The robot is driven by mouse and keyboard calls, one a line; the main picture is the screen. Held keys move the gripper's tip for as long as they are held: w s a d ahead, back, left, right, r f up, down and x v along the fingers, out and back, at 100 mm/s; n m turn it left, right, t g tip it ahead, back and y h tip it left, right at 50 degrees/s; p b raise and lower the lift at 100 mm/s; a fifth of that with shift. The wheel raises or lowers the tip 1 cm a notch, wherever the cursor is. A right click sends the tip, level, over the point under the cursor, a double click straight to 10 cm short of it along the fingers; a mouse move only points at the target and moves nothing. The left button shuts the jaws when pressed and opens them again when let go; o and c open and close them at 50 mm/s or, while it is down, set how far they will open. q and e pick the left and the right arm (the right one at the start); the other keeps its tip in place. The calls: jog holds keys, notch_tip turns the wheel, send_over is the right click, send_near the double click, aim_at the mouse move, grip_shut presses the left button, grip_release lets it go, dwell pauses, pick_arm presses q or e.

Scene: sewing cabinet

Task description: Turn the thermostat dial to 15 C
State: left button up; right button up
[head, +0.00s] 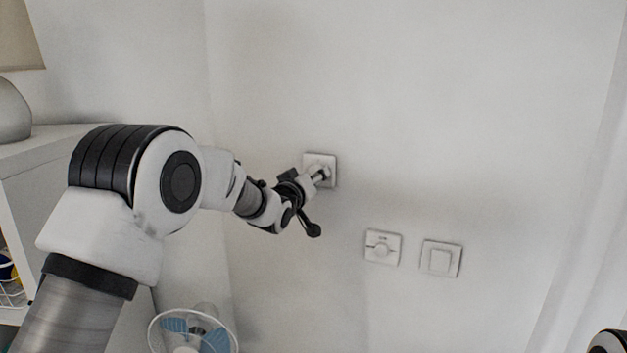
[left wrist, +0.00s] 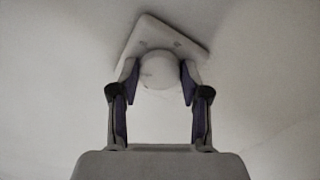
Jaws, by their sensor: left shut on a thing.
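The left gripper (head: 321,175) is shut on the dial, with a finger on each side. It hides most of the dial in the head view. No scale or pointer can be read, so the setting cannot be told. My right gripper is not in view.
A fan (head: 192,332) stands at the bottom, below my left arm. A white cabinet (head: 40,170) is at left. The wall around the thermostat is clear.

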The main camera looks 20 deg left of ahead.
pick_arm(q)
jog(key=shift+r, duration=0.45)
jog(key=o, duration=1)
jog(key=shift+o, duration=0.6)
jog(key=shift+f, duration=0.25)
jog(key=s+a, duration=0.1)
jog(key=s, duration=1)
jog(key=shift+s+a, duration=0.2)
jog(key=shift+s, duration=0.2)
